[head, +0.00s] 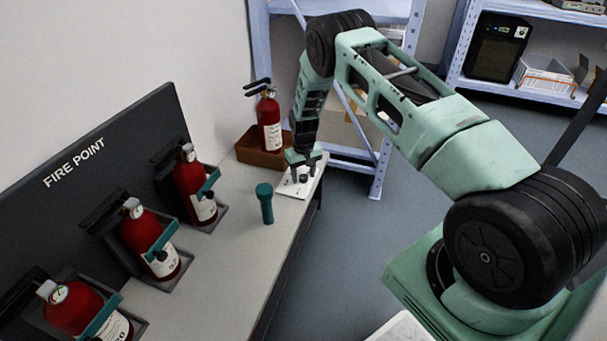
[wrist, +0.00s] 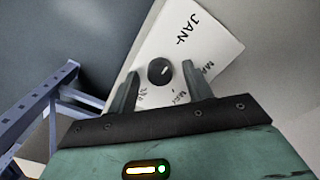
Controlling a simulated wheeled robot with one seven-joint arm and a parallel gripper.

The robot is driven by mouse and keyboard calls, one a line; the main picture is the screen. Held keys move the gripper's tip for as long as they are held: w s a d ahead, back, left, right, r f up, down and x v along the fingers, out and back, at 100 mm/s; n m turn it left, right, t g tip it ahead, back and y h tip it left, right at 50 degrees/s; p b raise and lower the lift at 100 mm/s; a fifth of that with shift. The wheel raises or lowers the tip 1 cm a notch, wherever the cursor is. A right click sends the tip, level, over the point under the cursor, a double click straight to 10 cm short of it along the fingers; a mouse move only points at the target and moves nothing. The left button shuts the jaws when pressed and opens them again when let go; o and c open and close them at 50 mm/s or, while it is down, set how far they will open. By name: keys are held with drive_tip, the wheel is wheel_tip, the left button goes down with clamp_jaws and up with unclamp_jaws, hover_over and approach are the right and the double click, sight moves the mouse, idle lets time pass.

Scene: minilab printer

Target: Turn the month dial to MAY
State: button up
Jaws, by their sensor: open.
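The month dial is a small round black knob (wrist: 160,72) with a short white pointer mark, on a white card (wrist: 205,48) that lies on the bench. The card reads "JAN" near its upper part in the wrist view; other labels lie closer to my gripper and are partly hidden or too small to read surely. The pointer mark points up and slightly right in that view. My gripper (wrist: 160,90) is open, with one finger on each side of the knob and gaps visible. In the head view my gripper (head: 304,175) is over the card (head: 288,190) at the bench's far end.
A teal flashlight-shaped object (head: 265,205) stands on the bench (head: 215,285) near the card. A brown tray (head: 255,160) with a red extinguisher (head: 269,122) is behind. Several extinguishers stand along the FIRE POINT board (head: 85,190). Blue shelving (head: 380,165) stands beyond the bench end.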

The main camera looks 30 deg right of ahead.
drive_tip(key=c, duration=1)
drive_tip(key=shift+o, duration=0.2)
drive_tip(key=shift+m, duration=0.3)
drive_tip(key=m+p, duration=0.1)
drive_tip(key=m, duration=0.3)
drive_tip(key=m+p, duration=0.1)
drive_tip(key=m, duration=0.4)
drive_tip(key=shift+m, duration=0.4)
drive_tip(key=m, duration=0.3)
drive_tip(key=shift+m, duration=0.3)
drive_tip(key=m, duration=0.3)
drive_tip(key=shift+m, duration=0.3)
drive_tip(key=m, duration=0.6)
